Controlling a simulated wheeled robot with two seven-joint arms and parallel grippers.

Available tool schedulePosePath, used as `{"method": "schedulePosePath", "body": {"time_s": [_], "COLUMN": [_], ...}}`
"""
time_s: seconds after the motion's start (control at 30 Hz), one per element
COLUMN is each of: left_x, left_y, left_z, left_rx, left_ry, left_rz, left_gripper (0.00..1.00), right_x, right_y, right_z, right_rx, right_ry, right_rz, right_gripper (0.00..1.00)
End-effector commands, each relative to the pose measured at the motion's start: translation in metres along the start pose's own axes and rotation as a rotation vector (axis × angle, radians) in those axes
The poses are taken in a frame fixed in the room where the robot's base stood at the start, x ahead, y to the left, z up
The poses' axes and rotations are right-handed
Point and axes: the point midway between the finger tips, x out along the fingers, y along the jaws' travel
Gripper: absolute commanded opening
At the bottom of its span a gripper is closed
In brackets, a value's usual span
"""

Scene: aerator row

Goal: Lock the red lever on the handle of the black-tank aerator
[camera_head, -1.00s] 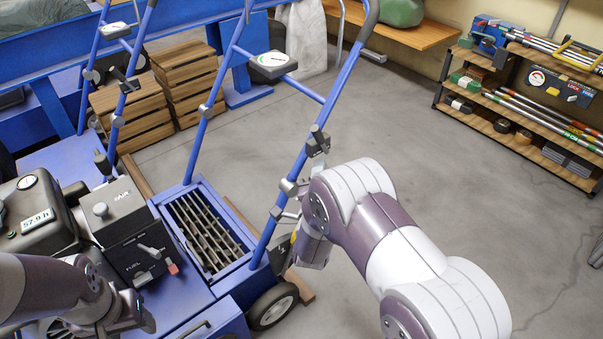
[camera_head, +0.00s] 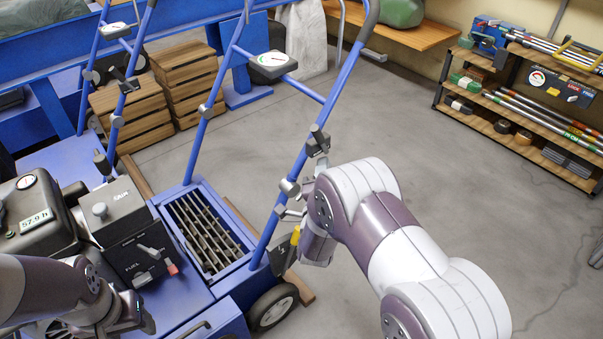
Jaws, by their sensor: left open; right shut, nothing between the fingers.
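The black-tank aerator (camera_head: 38,210) stands at the left with its blue tube handle (camera_head: 297,165) rising to the right. A grey and black clamp (camera_head: 317,142) sits high on the near handle tube. A yellow piece (camera_head: 295,236) shows low beside the tube. I cannot make out a red lever on the handle; a small red tip (camera_head: 172,269) shows on the fuel box. My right gripper (camera_head: 300,250) is shut and empty beside the lower near tube, its fingertips mostly hidden. My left gripper (camera_head: 140,314) is open over the blue deck at the lower left.
A slatted blue bin (camera_head: 208,232) and a black wheel (camera_head: 272,308) are close to my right gripper. Wooden crates (camera_head: 130,112) stand behind the handle. A tool shelf (camera_head: 525,105) is at the far right. The floor between is clear.

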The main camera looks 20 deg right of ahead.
Motion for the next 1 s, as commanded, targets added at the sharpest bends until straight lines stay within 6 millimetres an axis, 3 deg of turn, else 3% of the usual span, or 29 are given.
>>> {"method": "schedulePosePath", "body": {"time_s": [0.57,1.0], "left_x": [0.001,-0.006], "left_y": [0.000,0.000], "left_z": [0.000,-0.001], "left_rx": [0.000,0.000], "left_ry": [0.000,0.000], "left_rz": [0.000,0.000], "left_gripper": [0.57,0.57], "right_x": [0.002,-0.015], "right_y": [0.002,-0.012], "right_z": [-0.002,0.011], "right_rx": [0.000,0.001], "right_ry": [-0.001,-0.001], "right_rz": [0.000,0.000], "right_gripper": [0.00,0.00]}}
